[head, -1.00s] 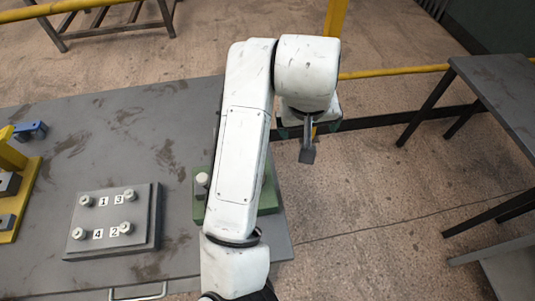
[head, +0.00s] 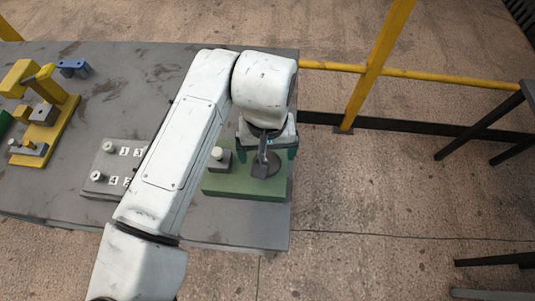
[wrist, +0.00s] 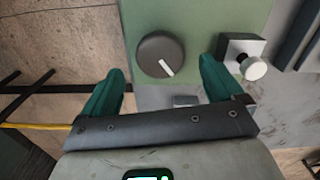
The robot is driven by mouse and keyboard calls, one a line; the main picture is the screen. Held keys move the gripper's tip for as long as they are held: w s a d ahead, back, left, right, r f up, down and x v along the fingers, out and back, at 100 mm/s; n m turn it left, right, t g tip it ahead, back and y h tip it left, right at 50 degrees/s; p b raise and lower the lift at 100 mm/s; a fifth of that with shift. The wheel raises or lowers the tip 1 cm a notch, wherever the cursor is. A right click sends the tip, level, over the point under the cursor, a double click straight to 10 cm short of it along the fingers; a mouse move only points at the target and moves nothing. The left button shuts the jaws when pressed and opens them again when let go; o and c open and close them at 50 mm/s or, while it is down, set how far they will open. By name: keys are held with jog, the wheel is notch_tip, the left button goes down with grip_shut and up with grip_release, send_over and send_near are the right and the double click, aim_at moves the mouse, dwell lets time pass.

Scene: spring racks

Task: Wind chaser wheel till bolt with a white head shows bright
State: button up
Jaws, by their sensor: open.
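A dark round wheel (wrist: 155,48) with a white mark on its face sits on a green base (wrist: 190,22). In the head view the wheel (head: 274,167) is partly hidden by my gripper. Contact is not visible.
A grey plate (head: 122,143) with numbers and white-headed bolts lies left of the green base, partly behind my arm. A yellow fixture (head: 57,115) and a blue piece (head: 73,68) stand farther left. The table's right edge is close to the green base; a yellow rail (head: 420,76) runs beyond.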

aim_at(267, 159)
jog(key=shift+f, duration=1.85)
jog(key=shift+c, duration=0.2)
jog(key=c, duration=1)
jog(key=shift+m, duration=0.3)
